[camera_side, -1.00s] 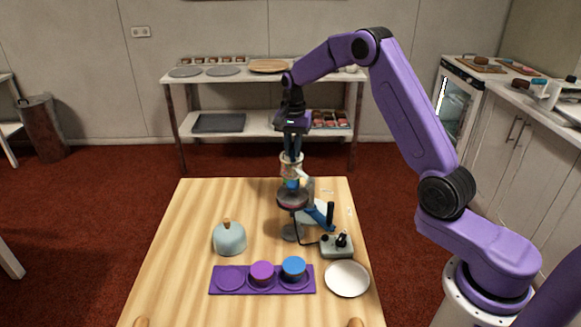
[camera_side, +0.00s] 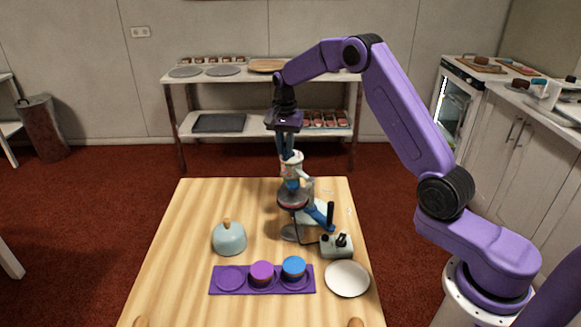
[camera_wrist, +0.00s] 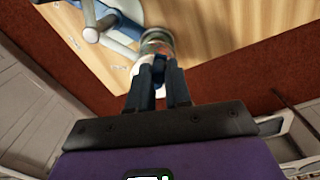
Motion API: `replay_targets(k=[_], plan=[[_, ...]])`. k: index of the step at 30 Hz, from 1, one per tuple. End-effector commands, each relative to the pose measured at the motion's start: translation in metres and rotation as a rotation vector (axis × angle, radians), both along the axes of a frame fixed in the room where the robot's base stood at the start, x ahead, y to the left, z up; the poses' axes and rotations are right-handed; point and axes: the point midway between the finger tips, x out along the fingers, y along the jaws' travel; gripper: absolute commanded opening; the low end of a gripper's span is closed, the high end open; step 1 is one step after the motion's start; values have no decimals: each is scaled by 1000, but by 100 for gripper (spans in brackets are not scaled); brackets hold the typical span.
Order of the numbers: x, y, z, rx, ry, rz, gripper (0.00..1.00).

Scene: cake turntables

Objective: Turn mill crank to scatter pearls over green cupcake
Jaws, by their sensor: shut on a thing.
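The mill (camera_side: 293,168) is a pale, jar-like body above the small turntable (camera_side: 293,202) at the back right of the wooden table. It also shows in the wrist view (camera_wrist: 157,40), just beyond my fingertips. My gripper (camera_side: 287,153) points down at the top of the mill, its wrist tilted. In the wrist view my gripper (camera_wrist: 158,66) has its fingers close together at the mill's top. It is shut on what seems to be the mill crank, mostly hidden by the fingers. A green cupcake cannot be made out clearly; the area under the mill is small and cluttered.
A blue lever arm (camera_side: 318,214) and a grey control box (camera_side: 337,246) stand right of the turntable. A white plate (camera_side: 347,279), a purple tray (camera_side: 212,288) with purple and blue pieces, and a pale blue dome (camera_side: 229,240) are nearer.

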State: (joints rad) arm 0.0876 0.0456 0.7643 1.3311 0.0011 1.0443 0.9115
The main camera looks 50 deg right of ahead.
Motion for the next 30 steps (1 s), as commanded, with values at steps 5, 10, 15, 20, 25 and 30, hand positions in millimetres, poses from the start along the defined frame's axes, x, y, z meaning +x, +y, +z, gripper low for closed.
replay_targets(k=[5,10,15,20,25,30], plan=[[3,-6,1,-6,-6,-8,0],[3,-6,1,-6,-5,-8,0],[9,-8,1,-6,-5,-8,0],[16,-9,1,-6,-4,-9,0],[15,-9,1,-6,-1,-9,0],[16,-11,1,-6,1,-9,0]])
